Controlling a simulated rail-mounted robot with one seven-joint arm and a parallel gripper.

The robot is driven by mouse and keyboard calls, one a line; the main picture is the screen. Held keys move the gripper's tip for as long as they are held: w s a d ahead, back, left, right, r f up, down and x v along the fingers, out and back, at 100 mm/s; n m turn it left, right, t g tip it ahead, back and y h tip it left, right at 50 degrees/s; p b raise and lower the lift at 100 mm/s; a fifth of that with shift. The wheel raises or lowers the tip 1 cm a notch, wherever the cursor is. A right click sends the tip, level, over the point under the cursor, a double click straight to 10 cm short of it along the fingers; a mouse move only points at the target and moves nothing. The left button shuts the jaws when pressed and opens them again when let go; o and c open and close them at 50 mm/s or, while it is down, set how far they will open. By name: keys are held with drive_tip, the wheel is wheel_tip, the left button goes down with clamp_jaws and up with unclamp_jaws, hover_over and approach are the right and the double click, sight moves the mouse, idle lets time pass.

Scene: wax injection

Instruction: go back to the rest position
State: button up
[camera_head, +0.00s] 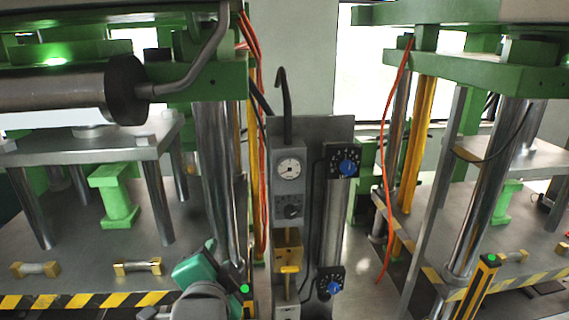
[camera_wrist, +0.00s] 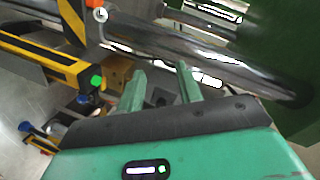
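My gripper (camera_wrist: 161,86) shows in the wrist view with its two green fingers apart and nothing held between them. Beyond the fingers runs a shiny steel column (camera_wrist: 190,55). In the head view the green body of my gripper and my grey wrist show at the bottom, left of centre, in front of the left press. The fingertips cannot be made out there. No rest position is marked in either view.
A control panel (camera_head: 347,135) with gauge and blue knobs stands between two green presses. Left is a press table (camera_head: 70,225) with yellow-black edging and brass handles. Right is a yellow post (camera_head: 474,285) with green button. Orange cables hang beside the panel.

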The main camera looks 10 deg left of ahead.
drive_tip(key=s+d+r+n+t+h+p, duration=0.1)
drive_tip(key=s+d+r+n+t+h, duration=0.1)
drive_tip(key=s+d+r+n+t, duration=0.55)
drive_tip(key=s+d+r+n+t+h, duration=0.1)
drive_tip(key=s+d+r+n+t, duration=0.2)
drive_tip(key=s+d+r, duration=0.9)
drive_tip(key=a+r+p, duration=0.1)
drive_tip(key=r+p, duration=0.7)
drive_tip(key=r, duration=0.2)
drive_tip(key=a+r+p, duration=0.2)
drive_tip(key=r+p, duration=0.6)
drive_tip(key=r, duration=0.2)
drive_tip(key=shift+a+r+p, duration=0.2)
drive_tip(key=shift+a+p, duration=0.05)
drive_tip(key=shift+p, duration=0.1)
drive_tip(key=shift+f+g, duration=0.1)
drive_tip(key=shift+g, duration=0.15)
